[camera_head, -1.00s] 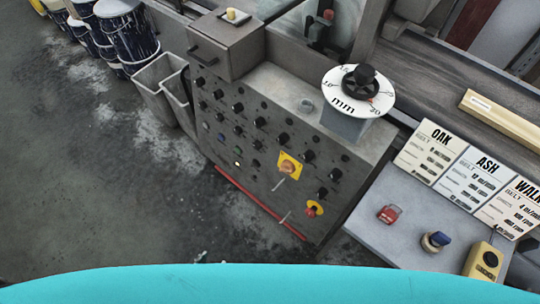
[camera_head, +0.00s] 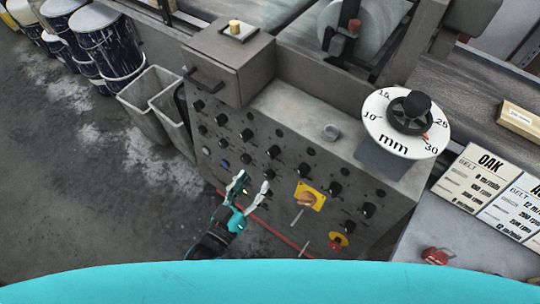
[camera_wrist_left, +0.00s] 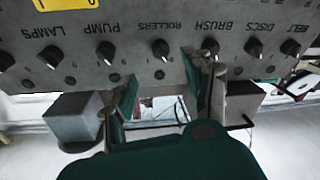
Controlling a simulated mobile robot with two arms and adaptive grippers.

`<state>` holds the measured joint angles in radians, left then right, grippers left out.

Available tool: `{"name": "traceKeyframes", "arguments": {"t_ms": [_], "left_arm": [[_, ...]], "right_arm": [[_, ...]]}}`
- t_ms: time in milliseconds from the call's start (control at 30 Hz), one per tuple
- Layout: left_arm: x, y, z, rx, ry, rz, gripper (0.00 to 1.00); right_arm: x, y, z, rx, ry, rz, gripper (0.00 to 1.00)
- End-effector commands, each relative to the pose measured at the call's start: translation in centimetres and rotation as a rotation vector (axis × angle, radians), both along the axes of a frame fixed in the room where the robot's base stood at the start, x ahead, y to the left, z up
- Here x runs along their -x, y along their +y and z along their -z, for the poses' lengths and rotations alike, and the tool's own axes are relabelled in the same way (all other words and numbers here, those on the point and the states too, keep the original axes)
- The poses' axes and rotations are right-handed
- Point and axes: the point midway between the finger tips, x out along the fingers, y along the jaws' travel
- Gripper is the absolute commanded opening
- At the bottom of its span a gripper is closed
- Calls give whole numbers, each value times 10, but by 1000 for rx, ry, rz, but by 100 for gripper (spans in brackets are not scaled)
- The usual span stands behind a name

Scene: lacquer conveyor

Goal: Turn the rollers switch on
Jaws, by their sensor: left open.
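The grey control panel (camera_head: 285,125) carries rows of black knobs. In the left wrist view the label ROLLERS is readable above a black knob (camera_wrist_left: 160,48), the rollers switch. The labels PUMP and BRUSH stand on either side of it. My left gripper (camera_head: 251,185) is in front of the panel's lower part, fingers apart and empty. In the left wrist view the gripper (camera_wrist_left: 160,82) has its two fingers straddling the line of the rollers knob, just below it. I cannot tell the gap to the panel. Labels are unreadable in the head view. My right gripper is out of view.
A yellow plate with a switch (camera_head: 310,195) and a yellow-red button (camera_head: 338,240) lie right of the gripper. A red bar (camera_head: 275,232) runs along the panel's foot. A mm dial (camera_head: 383,143) stands on top. Grey bins (camera_head: 150,90) stand left; floor in front is open.

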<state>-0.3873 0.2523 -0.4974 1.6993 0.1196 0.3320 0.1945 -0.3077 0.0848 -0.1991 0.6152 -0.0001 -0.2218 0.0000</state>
Motion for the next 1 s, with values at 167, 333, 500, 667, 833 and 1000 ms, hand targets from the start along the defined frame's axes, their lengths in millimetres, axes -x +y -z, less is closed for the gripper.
{"name": "traceKeyframes", "arguments": {"t_ms": [167, 333, 500, 667, 833, 1000], "left_arm": [[-36, -20, -3, 2, -3, 0, 52], [-62, -35, -1, -1, 0, 0, 52], [-77, -43, 0, -1, 0, 0, 52], [-82, -47, 0, -1, 0, 0, 52], [-82, -46, 0, -1, 0, 0, 52], [-82, -46, 0, -1, 0, 0, 36]], "right_arm": [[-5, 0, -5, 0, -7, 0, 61], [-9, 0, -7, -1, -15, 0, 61], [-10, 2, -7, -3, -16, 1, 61], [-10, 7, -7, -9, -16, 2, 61], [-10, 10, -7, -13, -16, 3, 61], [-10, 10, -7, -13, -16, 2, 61]]}}
